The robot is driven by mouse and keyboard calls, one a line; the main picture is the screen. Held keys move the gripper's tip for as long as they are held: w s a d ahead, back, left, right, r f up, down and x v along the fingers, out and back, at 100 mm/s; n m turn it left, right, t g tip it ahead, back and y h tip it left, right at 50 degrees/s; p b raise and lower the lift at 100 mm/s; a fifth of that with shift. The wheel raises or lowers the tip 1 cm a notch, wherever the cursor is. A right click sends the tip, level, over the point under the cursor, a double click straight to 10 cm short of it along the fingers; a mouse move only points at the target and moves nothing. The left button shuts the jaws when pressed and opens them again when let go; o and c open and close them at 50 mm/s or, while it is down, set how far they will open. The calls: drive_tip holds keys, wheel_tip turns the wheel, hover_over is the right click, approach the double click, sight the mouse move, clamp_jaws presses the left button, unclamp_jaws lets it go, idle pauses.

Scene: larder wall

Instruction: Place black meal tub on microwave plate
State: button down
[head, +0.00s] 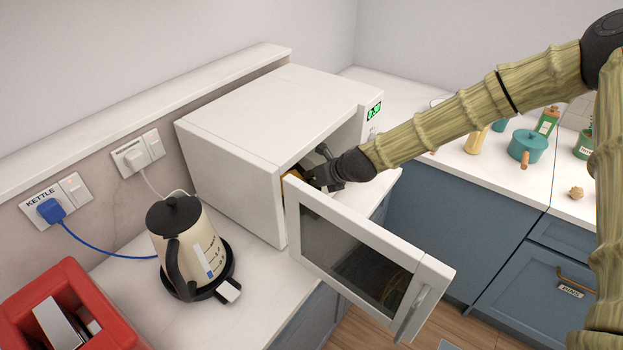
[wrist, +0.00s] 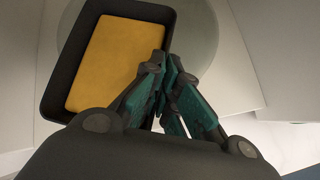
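The black meal tub (wrist: 55,75), with a flat yellow-orange filling, is inside the microwave. In the head view only a bit of the yellow filling shows past the door edge. My gripper (wrist: 167,62) has its teal fingers closed together on the tub's right wall, one inside and one outside. It also shows in the head view (head: 322,178), reaching through the open microwave front. The round glass microwave plate (wrist: 208,45) shows to the right of the tub. The tub overlaps the plate's left part; I cannot tell whether it touches it.
The white microwave (head: 270,110) stands on the counter with its door (head: 365,255) swung open towards the front. A cream kettle (head: 190,245) stands left of it, and a red holder (head: 65,310) is at the lower left. A teal pot (head: 525,146) sits on the right counter.

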drive_tip(key=shift+f, duration=0.15)
drive_tip(key=c, duration=1.6)
unclamp_jaws()
drive_tip(key=shift+c, duration=0.2)
drive_tip(key=shift+d+r, duration=0.1)
drive_tip(key=shift+r, duration=0.2)
drive_tip(key=p+v, duration=0.3)
drive_tip(key=v, duration=0.3)
drive_tip(key=shift+s+d+r, duration=0.35)
